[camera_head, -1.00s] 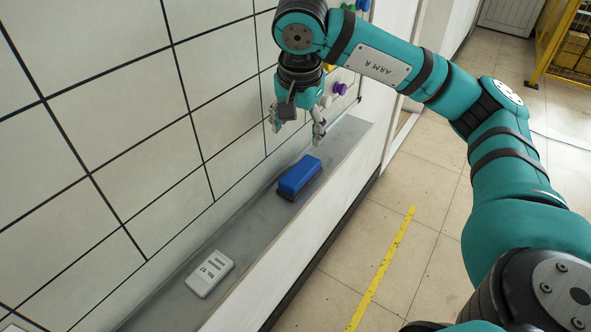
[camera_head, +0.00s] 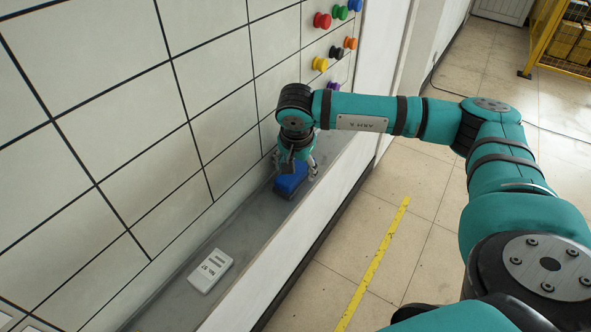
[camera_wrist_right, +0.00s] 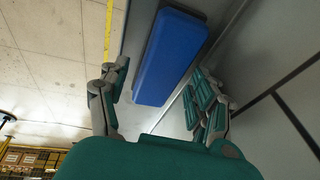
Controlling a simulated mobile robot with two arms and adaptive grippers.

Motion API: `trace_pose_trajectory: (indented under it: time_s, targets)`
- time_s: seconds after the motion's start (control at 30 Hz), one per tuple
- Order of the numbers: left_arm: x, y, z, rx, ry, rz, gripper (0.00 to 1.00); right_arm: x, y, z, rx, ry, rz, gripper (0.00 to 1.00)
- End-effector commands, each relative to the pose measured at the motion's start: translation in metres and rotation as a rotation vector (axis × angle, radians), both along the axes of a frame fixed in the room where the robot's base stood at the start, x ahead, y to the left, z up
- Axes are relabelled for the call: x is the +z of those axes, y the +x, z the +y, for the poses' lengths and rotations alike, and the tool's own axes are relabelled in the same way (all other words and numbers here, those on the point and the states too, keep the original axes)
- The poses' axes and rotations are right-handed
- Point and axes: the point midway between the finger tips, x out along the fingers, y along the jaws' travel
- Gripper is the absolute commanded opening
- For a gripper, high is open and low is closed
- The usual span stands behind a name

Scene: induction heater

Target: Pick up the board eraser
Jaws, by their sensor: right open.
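The blue board eraser (camera_head: 290,180) lies on the grey ledge (camera_head: 240,238) below the tiled wall. Its far end is hidden under my right gripper in the head view. In the right wrist view the eraser (camera_wrist_right: 170,56) shows as a long blue block with a dark underside. My right gripper (camera_head: 296,168) is open and just above the eraser. Its two fingers stand apart, one on each side of the eraser's near end in the wrist view (camera_wrist_right: 158,98). I cannot tell whether either finger touches it. My left gripper is in neither view.
A white box-like device (camera_head: 210,270) with dark print lies on the ledge nearer me. Coloured knobs (camera_head: 322,20) sit on the wall beyond the gripper. The tiled wall stands close on the left of the ledge. The floor with a yellow line (camera_head: 375,265) is clear.

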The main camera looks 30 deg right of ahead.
Motion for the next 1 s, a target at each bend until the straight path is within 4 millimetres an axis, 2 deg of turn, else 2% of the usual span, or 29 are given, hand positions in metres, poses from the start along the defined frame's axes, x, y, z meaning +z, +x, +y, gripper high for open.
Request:
trace_pose_trajectory:
  time_s: [0.2, 0.43, 0.8, 1.0]
  targets:
    - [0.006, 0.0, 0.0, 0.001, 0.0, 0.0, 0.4, -0.019, 0.005, -0.003, 0.001, 0.001, 0.0, 0.65]
    - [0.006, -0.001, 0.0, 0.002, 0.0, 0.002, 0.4, -0.021, 0.005, -0.003, 0.001, 0.002, -0.001, 0.63]
    - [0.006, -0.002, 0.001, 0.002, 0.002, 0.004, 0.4, -0.02, 0.005, -0.003, 0.0, 0.001, 0.0, 0.17]
    - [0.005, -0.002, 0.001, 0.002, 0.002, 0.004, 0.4, -0.02, 0.005, -0.003, 0.0, 0.001, 0.0, 0.17]
